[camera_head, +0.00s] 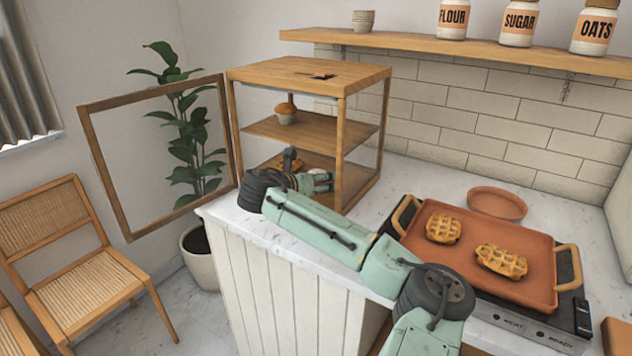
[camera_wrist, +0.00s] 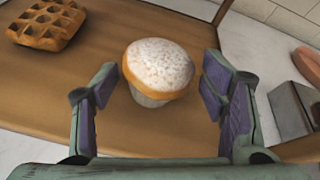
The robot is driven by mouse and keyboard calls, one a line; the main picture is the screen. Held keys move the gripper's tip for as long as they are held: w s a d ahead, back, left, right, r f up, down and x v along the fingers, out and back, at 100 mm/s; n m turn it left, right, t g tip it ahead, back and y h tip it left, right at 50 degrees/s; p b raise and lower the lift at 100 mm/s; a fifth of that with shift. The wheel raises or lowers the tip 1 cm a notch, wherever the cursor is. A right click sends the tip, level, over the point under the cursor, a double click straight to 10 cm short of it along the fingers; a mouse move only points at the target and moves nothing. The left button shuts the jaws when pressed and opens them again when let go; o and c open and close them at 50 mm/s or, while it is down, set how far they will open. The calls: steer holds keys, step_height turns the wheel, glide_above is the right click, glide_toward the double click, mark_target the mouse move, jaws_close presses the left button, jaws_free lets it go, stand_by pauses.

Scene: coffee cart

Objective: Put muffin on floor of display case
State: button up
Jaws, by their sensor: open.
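A muffin (camera_wrist: 160,68) with a pale, sugar-dusted top stands upright on the wooden floor (camera_wrist: 60,85) of the display case in the wrist view. My gripper (camera_wrist: 160,88) is open, with one finger on each side of the muffin and a visible gap on both sides. Another muffin (camera_head: 286,113) with a brown top sits on the case's middle shelf.
A waffle (camera_wrist: 45,25) lies on the case floor beside the muffin. The case's framed door (camera_head: 107,178) stands open to the left. A corner post (camera_head: 340,150) is close to my gripper. A tray (camera_head: 420,255) with two waffles sits on the grill at the right.

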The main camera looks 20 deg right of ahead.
steer(key=shift+r, duration=0.2)
steer(key=b+v, duration=0.4)
steer(key=v, duration=0.8)
stand_by(0.8)
